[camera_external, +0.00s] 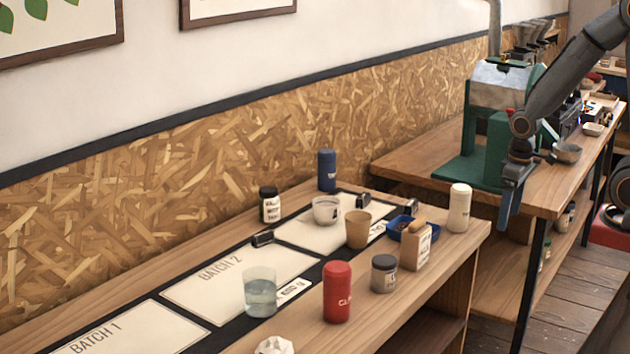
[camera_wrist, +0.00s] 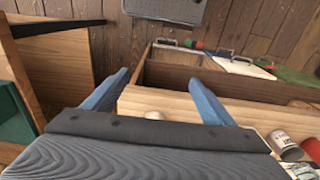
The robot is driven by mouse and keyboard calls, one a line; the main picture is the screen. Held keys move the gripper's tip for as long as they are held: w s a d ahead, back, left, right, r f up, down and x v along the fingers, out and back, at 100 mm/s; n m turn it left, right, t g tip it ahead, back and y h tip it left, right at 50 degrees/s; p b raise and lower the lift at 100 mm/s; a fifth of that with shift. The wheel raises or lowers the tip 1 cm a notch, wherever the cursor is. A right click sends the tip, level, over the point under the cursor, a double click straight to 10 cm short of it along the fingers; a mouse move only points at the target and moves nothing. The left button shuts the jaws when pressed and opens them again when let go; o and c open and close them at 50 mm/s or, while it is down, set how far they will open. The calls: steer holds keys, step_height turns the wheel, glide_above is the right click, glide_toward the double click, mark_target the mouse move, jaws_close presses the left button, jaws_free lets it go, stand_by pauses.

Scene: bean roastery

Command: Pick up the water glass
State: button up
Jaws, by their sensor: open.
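The water glass (camera_external: 260,292) is a clear tumbler with water in it. It stands upright at the near edge of the BATCH 2 card on the wooden counter in the external view. My gripper (camera_external: 507,212) hangs at the upper right of that view, pointing down, well apart from the glass and beyond the counter's right end. In the wrist view my gripper (camera_wrist: 160,100) shows two blue fingers spread wide with nothing between them. I cannot make out the glass in the wrist view.
A red canister (camera_external: 337,292) stands close right of the glass. A grey jar (camera_external: 384,274), a tan cup (camera_external: 358,229), a white bowl (camera_external: 326,209) and a carton (camera_external: 415,248) stand farther right. A green machine (camera_external: 492,140) stands on the back bench. The BATCH 1 card (camera_external: 130,330) is clear.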

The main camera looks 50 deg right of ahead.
step_height(320, 180, up, 9)
steer(key=w+a+r+n+t+b, duration=0.2)
steer(key=w+a+n+t+b, duration=0.1)
steer(key=w+a, duration=2.2)
steer(key=n+t+y+b, duration=0.2)
steer(key=y+b, duration=0.1)
glide_toward(260, 290)
steer(key=w, duration=0.3)
steer(key=shift+t+h, duration=0.3)
steer(key=shift+w+d+f+p, duration=0.1)
steer(key=shift+w+f+p, duration=0.45)
steer(key=shift+f, duration=1.3)
steer(key=shift+w+a+f+p, duration=0.1)
steer(key=shift+w+f+p, duration=0.2)
steer(key=shift+w+f, duration=1)
steer(key=shift+w+d+f+p, duration=0.15)
steer(key=shift+f+p, duration=0.3)
steer(key=shift+f, duration=1.9)
steer(key=shift+c, duration=0.3)
steer(key=shift+r, duration=0.1)
steer(key=c, duration=1.4)
